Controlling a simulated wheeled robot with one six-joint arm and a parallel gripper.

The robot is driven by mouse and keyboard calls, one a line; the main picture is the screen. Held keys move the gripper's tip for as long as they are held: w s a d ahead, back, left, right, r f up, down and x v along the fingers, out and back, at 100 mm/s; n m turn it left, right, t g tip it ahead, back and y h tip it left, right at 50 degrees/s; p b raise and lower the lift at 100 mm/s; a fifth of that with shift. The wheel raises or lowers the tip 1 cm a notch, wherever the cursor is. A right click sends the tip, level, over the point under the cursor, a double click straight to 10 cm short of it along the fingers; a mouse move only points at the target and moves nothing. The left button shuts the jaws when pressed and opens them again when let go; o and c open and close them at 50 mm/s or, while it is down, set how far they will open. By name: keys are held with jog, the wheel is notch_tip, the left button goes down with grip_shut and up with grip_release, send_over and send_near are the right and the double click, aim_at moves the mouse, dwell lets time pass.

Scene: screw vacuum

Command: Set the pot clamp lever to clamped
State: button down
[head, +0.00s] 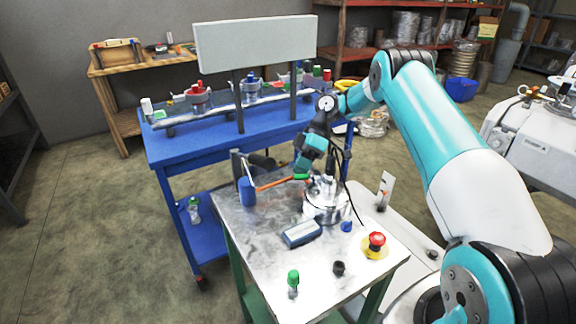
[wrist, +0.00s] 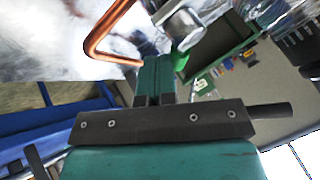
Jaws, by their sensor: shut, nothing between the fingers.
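The metal pot (head: 325,208) stands on the steel-topped table. A small green handle (head: 300,177) shows beside the pot's upper left; it looks like the clamp lever's grip, but its setting cannot be told. My gripper (head: 301,168) is low over the table, just above this handle, with its fingers shut and empty. In the wrist view the shut fingers (wrist: 153,80) point towards the pot area. A green part (wrist: 180,61) shows just right of the fingertips, next to a round metal part (wrist: 183,28). Whether the fingers touch it cannot be told.
A copper pipe (head: 272,183) runs left from the pot, and shows close to my fingers in the wrist view (wrist: 95,42). A blue cylinder (head: 246,191), blue-grey box (head: 302,233), red button (head: 376,240) and green-topped knob (head: 293,279) stand on the table. A blue bench (head: 190,148) is behind.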

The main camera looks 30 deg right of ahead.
jog(key=shift+s+a+r+n+g+h+p, duration=0.15)
jog(key=shift+n+g, duration=0.2)
jog(key=shift+n, duration=0.2)
jog(key=shift+s+f+n+g+h+p, duration=0.15)
jog(key=shift+n+g, duration=0.2)
jog(key=shift+n, duration=0.2)
jog(key=shift+s+a, duration=0.2)
jog(key=shift+a, duration=0.3)
jog(key=shift+r, duration=0.1)
notch_tip(320, 180, up, 20)
jog(key=p, duration=1.5)
jog(key=shift+p, duration=0.4)
